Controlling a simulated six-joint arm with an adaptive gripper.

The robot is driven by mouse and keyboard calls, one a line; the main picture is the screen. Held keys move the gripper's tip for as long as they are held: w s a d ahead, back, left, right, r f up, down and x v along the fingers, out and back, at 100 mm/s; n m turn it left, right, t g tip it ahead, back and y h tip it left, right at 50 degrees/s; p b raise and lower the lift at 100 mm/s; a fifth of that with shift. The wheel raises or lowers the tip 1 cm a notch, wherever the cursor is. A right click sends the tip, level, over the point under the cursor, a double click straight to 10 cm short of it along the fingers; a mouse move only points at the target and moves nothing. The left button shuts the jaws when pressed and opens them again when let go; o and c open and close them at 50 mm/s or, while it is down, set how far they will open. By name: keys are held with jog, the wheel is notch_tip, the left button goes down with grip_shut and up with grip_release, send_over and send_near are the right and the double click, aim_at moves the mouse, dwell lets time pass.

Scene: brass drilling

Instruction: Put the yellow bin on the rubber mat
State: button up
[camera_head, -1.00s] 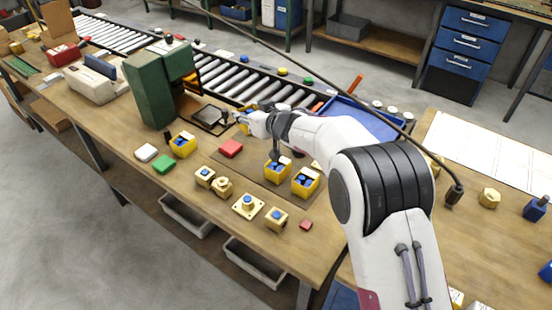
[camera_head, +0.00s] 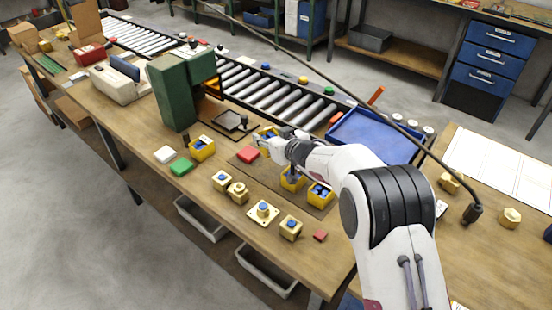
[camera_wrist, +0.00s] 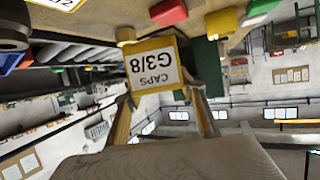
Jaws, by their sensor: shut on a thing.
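My gripper (camera_head: 278,142) is shut on a yellow bin (camera_head: 266,136) with blue contents, just behind the red block in the head view. In the wrist view the bin (camera_wrist: 181,66) sits between my fingertips, its white label reading "CAPS G3/8" upside down. The dark rubber mat (camera_head: 262,176) lies on the bench in front of my gripper. Two other yellow bins, one (camera_head: 292,180) and another (camera_head: 320,196), stand on its right part, below my forearm. I cannot tell whether the held bin touches anything beneath it.
A further yellow bin (camera_head: 202,149) stands left, near the green machine (camera_head: 172,92). Several brass parts line the front edge. A blue tray (camera_head: 372,138) and a roller conveyor (camera_head: 265,88) lie behind.

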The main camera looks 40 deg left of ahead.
jog(key=shift+f, duration=2.3)
jog(key=shift+f, duration=1.85)
jog(key=shift+f, duration=0.15)
jog(key=o, duration=1.2)
jog(key=shift+c, duration=0.2)
jog(key=shift+d, duration=0.15)
jog(key=v, duration=1.2)
jog(key=shift+r, duration=0.25)
